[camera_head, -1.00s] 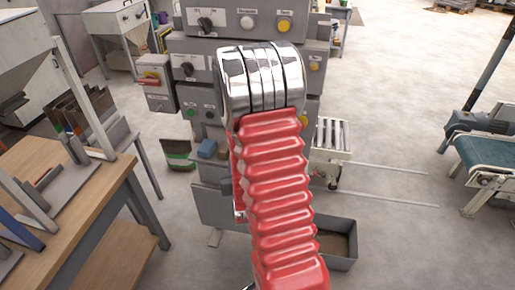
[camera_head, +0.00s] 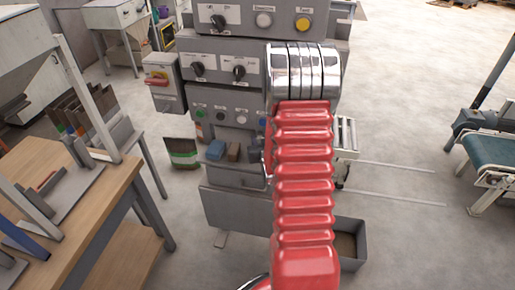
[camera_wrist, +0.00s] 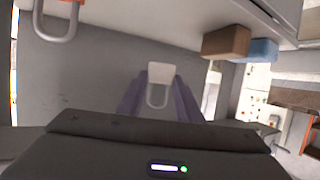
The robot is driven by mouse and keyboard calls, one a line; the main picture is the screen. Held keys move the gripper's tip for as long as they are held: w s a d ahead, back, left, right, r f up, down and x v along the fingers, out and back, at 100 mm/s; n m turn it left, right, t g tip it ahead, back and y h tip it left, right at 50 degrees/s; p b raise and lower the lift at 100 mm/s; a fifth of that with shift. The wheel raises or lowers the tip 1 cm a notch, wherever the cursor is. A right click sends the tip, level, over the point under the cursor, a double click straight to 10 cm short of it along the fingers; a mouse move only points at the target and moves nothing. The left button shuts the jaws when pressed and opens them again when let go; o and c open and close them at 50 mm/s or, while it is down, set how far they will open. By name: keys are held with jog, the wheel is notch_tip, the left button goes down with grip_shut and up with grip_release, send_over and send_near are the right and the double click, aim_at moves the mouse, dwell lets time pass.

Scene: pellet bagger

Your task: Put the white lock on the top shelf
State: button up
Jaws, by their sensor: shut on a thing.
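The white lock (camera_wrist: 162,72) is in the wrist view, with its pale U-shaped shackle pointing down the picture. My gripper (camera_wrist: 159,86) is shut on it, with a purple finger on each side. A grey panel fills the view behind it; I cannot tell how far off it is. In the head view my red arm hides the gripper and the lock. The grey machine (camera_head: 235,208) stands ahead with stepped ledges. I cannot tell which ledge is the top shelf.
A second lock with an orange-red body (camera_wrist: 68,2) hangs at the wrist view's upper left. A brown block (camera_wrist: 225,42) and a blue block (camera_wrist: 263,50) sit close together. A wooden bench (camera_head: 105,195) stands left, a conveyor (camera_head: 490,155) right. Floor between machine and conveyor is mostly clear.

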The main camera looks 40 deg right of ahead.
jog(key=shift+w+d, duration=0.5)
jog(key=shift+d, duration=0.3)
notch_tip(320, 180, down, 2)
jog(key=shift+s+a+f, duration=0.1)
jog(key=shift+a+f, duration=0.05)
jog(key=shift+f, duration=0.05)
jog(key=shift+a+f, duration=0.1)
jog(key=shift+f, duration=0.25)
jog(key=shift+f, duration=0.1)
jog(key=shift+f, duration=1.6)
jog(key=shift+w+f, duration=0.2)
jog(key=shift+f, duration=0.05)
jog(key=shift+f, duration=0.1)
